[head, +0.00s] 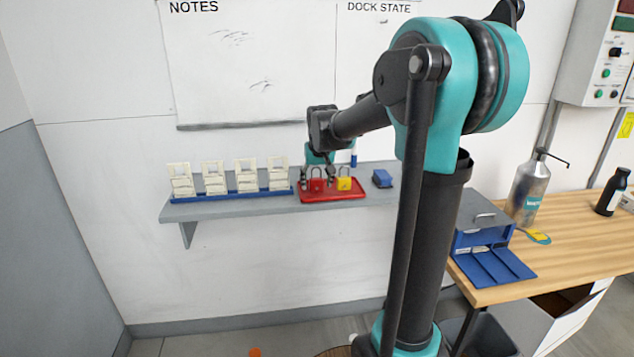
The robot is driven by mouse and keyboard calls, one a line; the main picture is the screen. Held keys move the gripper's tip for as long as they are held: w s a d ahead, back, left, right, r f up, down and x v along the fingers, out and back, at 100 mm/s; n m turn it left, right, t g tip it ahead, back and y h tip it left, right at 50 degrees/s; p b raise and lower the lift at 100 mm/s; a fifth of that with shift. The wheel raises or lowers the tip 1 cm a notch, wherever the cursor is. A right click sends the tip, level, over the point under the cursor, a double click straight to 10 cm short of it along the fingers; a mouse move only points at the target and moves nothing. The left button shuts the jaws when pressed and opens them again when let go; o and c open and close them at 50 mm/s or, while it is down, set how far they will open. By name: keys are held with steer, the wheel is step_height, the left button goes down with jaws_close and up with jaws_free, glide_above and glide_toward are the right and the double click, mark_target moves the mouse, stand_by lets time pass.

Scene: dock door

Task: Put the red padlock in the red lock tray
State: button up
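The red padlock (317,186) stands upright in the left part of the red lock tray (333,197), which lies on the grey wall shelf. A yellow padlock (344,184) stands in the same tray, just right of the red one. My gripper (317,181) reaches down from above at the red padlock, with its fingers around or right beside it. The picture is too small to tell whether the fingers press on the padlock or stand apart from it.
Several cream card holders stand in a blue rack (230,195) on the shelf's left. A blue block (382,178) lies right of the tray. A wooden bench (560,235) at right carries a metal bottle (529,190), a dark bottle (612,192) and a blue box (482,240).

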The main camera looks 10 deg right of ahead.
steer(key=v, duration=1.2)
steer(key=s+d+f, duration=0.2)
steer(key=s+f, duration=1)
steer(key=f, duration=0.2)
steer(key=s+d+f, duration=0.2)
steer(key=s+f, duration=1.1)
steer(key=shift+s+d+f, duration=0.15)
steer(key=shift+d+f, duration=0.05)
steer(key=shift+f, duration=0.2)
